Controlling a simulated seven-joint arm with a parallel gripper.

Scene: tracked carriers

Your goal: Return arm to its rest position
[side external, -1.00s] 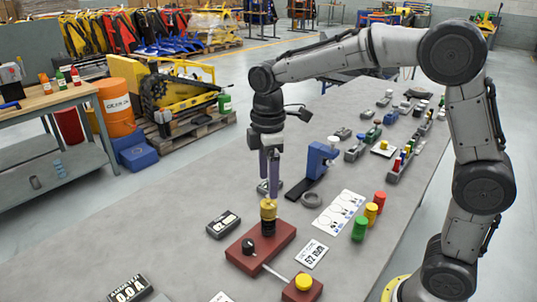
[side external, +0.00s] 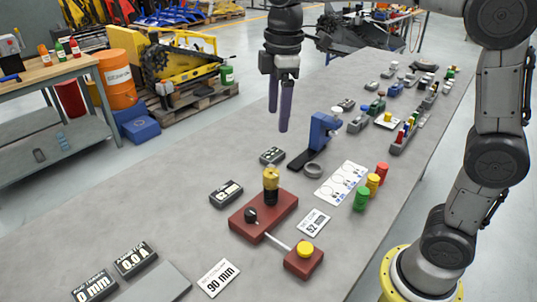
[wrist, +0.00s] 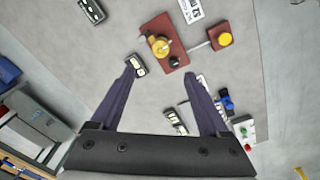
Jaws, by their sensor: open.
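My gripper (side external: 279,120) is raised well above the grey table, fingers pointing down, apart and empty. Its two dark fingers also show in the wrist view (wrist: 160,72), spread with nothing between them. Below it, a yellow-and-black cylinder (side external: 271,185) stands upright on a dark red base (side external: 277,215) with a black knob. In the wrist view, the red base (wrist: 172,54) and the yellow cylinder top (wrist: 159,45) lie beyond the fingertips.
A blue clamp-like stand (side external: 322,132) and a grey ring (side external: 314,171) stand behind the base. Green, yellow and red cylinders (side external: 373,183) stand to the right. A yellow button (side external: 305,249) sits on a smaller red block in front. The air around my gripper is clear.

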